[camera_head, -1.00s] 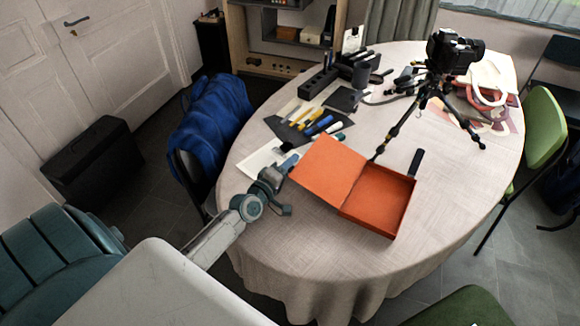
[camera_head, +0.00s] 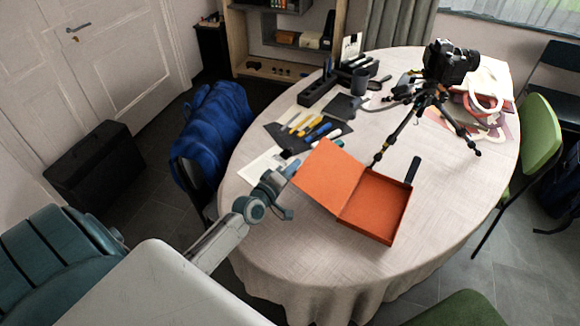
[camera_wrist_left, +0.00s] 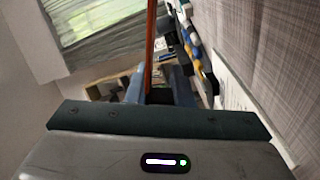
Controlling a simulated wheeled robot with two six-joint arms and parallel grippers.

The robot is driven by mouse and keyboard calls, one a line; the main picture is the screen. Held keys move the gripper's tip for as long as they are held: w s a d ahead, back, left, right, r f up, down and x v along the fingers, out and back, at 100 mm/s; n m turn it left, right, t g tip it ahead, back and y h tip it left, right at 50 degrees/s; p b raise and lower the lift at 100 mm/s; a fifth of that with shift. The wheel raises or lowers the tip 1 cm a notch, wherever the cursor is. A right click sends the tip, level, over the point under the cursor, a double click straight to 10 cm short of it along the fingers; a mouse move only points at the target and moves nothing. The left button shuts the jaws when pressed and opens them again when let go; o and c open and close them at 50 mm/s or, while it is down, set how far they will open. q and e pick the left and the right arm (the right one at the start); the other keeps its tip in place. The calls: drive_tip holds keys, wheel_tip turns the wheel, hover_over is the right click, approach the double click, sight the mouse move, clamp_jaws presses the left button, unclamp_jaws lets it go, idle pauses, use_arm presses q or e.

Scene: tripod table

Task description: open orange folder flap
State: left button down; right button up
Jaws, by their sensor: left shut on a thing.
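The orange folder (camera_head: 376,207) lies on the round table, with its box part to the right. Its flap (camera_head: 329,176) stands open, tilted up and out to the left. My left gripper (camera_head: 290,170) is at the flap's left edge and shut on it. In the left wrist view the flap (camera_wrist_left: 149,45) shows edge-on as a thin orange strip running down between the fingers (camera_wrist_left: 160,90). My right gripper is not in view.
A camera on a tripod (camera_head: 428,105) stands on the table behind the folder. Pens and markers (camera_head: 305,125) lie on a dark mat at the back left. A blue-draped chair (camera_head: 210,130) is left of the table (camera_head: 290,270). The front tabletop is clear.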

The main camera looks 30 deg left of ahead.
use_arm(q)
drive_tip(key=r+m+p, duration=0.1)
drive_tip(key=d+r+p, duration=0.1)
drive_tip(key=p, duration=0.1)
drive_tip(key=d+r+m+p, duration=0.1)
drive_tip(key=r, duration=0.1)
drive_tip(key=shift+r+m+p, duration=0.1)
drive_tip(key=shift+m+p, duration=0.2)
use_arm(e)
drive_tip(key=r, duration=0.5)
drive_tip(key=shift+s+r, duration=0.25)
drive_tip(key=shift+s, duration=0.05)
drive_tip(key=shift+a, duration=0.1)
use_arm(q)
drive_tip(key=c, duration=1.3)
unclamp_jaws()
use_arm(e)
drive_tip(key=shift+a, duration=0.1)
